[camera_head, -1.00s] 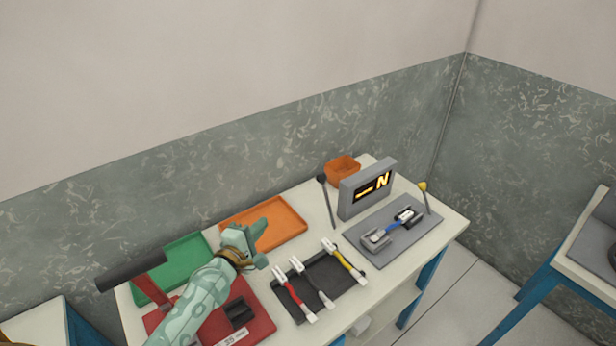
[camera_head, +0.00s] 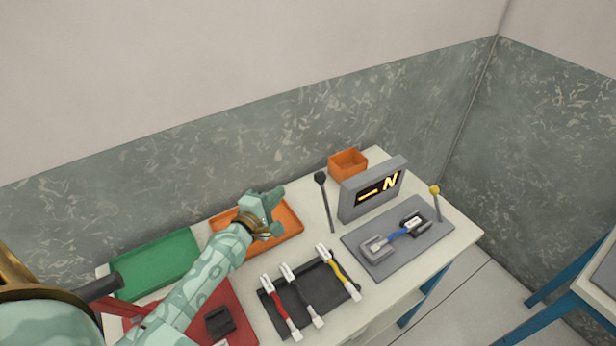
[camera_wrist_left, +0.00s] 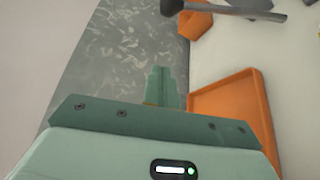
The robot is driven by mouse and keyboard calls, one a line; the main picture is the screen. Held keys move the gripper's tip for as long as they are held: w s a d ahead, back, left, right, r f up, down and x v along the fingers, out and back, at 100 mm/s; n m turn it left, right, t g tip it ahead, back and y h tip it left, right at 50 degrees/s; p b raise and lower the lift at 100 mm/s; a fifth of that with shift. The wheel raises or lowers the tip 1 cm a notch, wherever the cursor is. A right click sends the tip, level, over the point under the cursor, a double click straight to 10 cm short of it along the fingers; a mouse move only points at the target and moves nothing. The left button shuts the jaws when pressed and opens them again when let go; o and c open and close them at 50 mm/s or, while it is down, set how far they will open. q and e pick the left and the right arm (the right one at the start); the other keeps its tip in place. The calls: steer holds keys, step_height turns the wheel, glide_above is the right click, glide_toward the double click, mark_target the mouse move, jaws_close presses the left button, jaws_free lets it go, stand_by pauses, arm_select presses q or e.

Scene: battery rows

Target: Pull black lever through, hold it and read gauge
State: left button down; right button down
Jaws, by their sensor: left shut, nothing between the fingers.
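The black lever (camera_head: 328,206), a thin dark rod with a black round knob, stands left of the grey gauge box (camera_head: 355,205), leaning slightly. In the left wrist view the lever (camera_wrist_left: 236,12) crosses the top edge, its knob toward the left. The gauge's dark display (camera_head: 380,188) shows a glowing yellow bar and a letter N. My left gripper (camera_head: 277,203) is shut and empty above the orange tray, left of the lever and apart from it. Its closed fingers (camera_wrist_left: 165,85) also show in the left wrist view. My right gripper is not in view.
A yellow-knobbed lever (camera_head: 436,200) is right of the gauge. A grey plate (camera_head: 362,238) with a blue-banded piece lies in front. The orange tray (camera_head: 292,217), green tray (camera_head: 155,265) and black rack (camera_head: 262,300) share the table.

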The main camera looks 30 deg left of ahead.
arm_select(q)
steer(key=w+f+b, duration=0.2)
steer(key=w+b, duration=0.1)
steer(key=w, duration=0.8)
steer(key=d, duration=0.1)
steer(key=s+d+r+p, duration=0.1)
steer(key=s+d, duration=0.1)
steer(key=shift+d+r+p, duration=0.25)
steer(key=shift+d+p, duration=0.15)
steer(key=shift+s+d+r, duration=0.1)
steer(key=shift+s, duration=0.05)
